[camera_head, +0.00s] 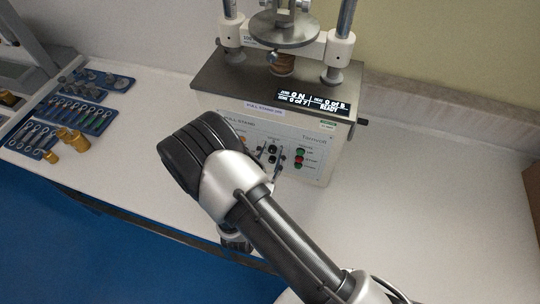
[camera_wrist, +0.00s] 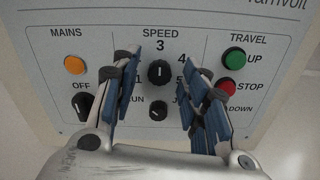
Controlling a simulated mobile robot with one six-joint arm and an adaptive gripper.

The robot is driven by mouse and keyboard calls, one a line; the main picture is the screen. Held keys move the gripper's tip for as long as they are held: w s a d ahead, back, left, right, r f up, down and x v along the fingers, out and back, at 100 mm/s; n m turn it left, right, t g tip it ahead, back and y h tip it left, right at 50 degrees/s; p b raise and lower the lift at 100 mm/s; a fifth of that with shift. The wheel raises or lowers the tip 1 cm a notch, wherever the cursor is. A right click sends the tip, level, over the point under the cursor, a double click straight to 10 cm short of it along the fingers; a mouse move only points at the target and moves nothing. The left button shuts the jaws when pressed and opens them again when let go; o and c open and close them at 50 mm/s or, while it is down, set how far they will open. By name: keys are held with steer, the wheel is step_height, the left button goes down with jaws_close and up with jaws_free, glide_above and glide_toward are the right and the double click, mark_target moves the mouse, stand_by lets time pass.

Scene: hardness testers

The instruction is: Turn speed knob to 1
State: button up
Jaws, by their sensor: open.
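The speed knob (camera_wrist: 159,72) is a round black dial in the middle of the panel in the wrist view. Its light mark appears to point up toward 3. The numbers 1, 3, 4 and 5 show around it, some partly covered; 2 is hidden by a finger. My gripper (camera_wrist: 158,92) is open and empty, with blue-padded fingers left and right of the knob, apart from it. In the head view, my wrist largely hides the gripper and knob area on the test stand (camera_head: 240,103).
A smaller black knob (camera_wrist: 158,109) sits just below the speed knob, between the fingers. An orange mains light (camera_wrist: 74,65), a black off switch (camera_wrist: 82,106), a green up button (camera_wrist: 234,58) and a red stop button (camera_wrist: 226,90) flank them. Blue trays (camera_head: 88,112) lie left.

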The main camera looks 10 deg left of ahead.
jaws_close()
stand_by(0.6)
